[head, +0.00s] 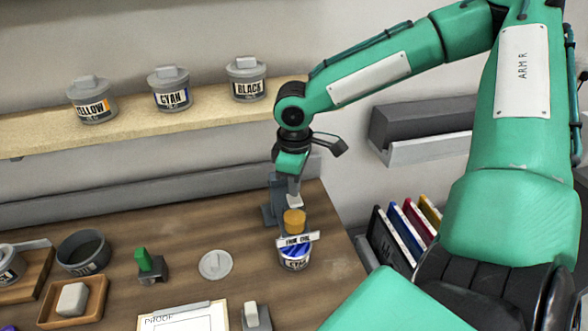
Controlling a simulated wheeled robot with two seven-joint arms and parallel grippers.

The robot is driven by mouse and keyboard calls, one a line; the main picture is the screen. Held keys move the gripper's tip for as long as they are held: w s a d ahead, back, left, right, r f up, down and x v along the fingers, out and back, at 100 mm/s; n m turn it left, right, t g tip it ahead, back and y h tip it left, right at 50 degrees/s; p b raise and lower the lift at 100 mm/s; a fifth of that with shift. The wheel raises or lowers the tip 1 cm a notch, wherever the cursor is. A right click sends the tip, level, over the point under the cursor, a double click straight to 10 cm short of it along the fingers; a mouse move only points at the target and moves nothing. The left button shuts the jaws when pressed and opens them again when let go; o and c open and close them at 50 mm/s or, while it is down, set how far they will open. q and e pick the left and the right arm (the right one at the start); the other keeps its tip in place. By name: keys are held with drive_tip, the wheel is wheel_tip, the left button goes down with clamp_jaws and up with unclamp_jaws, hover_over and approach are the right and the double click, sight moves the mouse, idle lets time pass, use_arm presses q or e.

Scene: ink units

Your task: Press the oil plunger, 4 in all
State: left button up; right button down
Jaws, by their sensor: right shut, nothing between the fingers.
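The oil dispenser stands at the right side of the bench, with an amber plunger (294,217), a grey stand (268,214) and a white label plate (298,239). An open tin (295,262) with blue in it and a partly hidden label sits right below the plate. My right gripper (295,200) is shut and empty, pointing down just above the plunger's top. I cannot tell whether its tips touch the plunger. My left gripper is not in view.
A loose grey lid (215,264) lies left of the tin. A green-topped block (148,264), a dark bowl (84,252), a wooden tray (97,299) and a proof sheet (185,319) are farther left and front. Yellow (92,102), cyan (170,90) and black (246,82) tins stand on the shelf.

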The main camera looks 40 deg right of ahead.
drive_tip(key=shift+f, duration=0.1)
drive_tip(key=shift+f+b, duration=0.9)
drive_tip(key=shift+f, duration=0.4)
drive_tip(key=shift+r, duration=0.1)
drive_tip(key=shift+r+p, duration=1.3)
drive_tip(key=shift+p, duration=0.05)
drive_tip(key=shift+r, duration=0.15)
wheel_tip(320, 180, up, 6)
drive_tip(key=p, duration=0.5)
drive_tip(key=shift+p, duration=0.4)
